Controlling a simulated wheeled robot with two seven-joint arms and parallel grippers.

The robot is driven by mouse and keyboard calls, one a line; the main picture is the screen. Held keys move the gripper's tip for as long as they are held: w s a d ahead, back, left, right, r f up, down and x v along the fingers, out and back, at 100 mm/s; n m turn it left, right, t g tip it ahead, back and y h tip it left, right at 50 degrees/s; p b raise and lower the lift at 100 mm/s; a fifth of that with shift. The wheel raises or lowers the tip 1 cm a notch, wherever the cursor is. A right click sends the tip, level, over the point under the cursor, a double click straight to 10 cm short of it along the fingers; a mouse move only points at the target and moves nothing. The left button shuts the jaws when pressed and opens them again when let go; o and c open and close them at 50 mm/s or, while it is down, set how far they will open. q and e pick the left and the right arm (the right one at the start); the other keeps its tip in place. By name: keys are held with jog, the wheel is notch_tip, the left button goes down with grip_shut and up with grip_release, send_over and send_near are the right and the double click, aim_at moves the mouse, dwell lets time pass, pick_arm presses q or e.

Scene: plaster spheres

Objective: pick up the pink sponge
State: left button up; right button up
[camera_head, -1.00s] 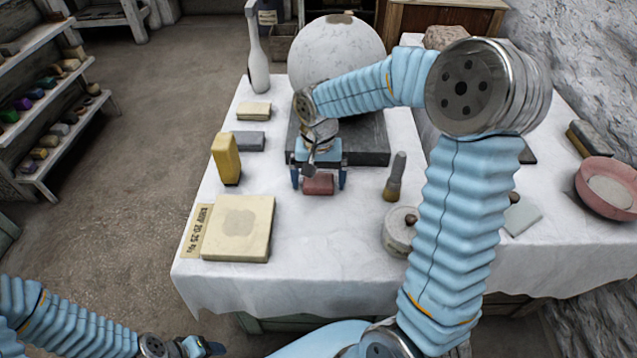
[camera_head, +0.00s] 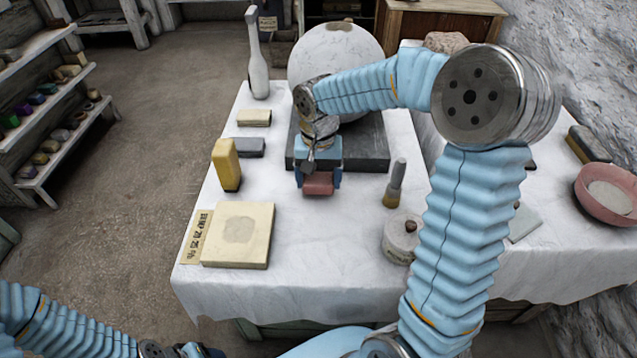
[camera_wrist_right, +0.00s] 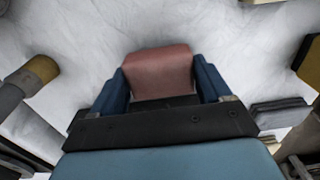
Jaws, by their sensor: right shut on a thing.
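The pink sponge (camera_head: 318,183) is a small dull-pink block near the middle of the white-covered table (camera_head: 310,255), in front of a dark stone slab. My right gripper (camera_head: 318,180) reaches down over it with its two blue fingers shut on its sides. In the right wrist view the sponge (camera_wrist_right: 160,72) sits between the fingers. I cannot tell whether it touches the table. My left gripper (camera_head: 205,350) is at the bottom edge of the head view, partly cut off, and its fingers do not show clearly.
A dark slab (camera_head: 370,150) bears a big white sphere (camera_head: 335,55). A brush (camera_head: 395,183) and a lidded jar (camera_head: 402,238) stand to the right. The table's front middle is clear.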

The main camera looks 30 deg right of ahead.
jog(key=s+d+r, duration=0.1)
jog(key=s+r, duration=0.9)
jog(key=s, duration=0.4)
jog(key=shift+d+r+b, duration=0.2)
jog(key=shift+r+b, duration=0.1)
jog(key=shift+b, duration=0.05)
jog(key=o, duration=0.5)
jog(key=c, duration=0.4)
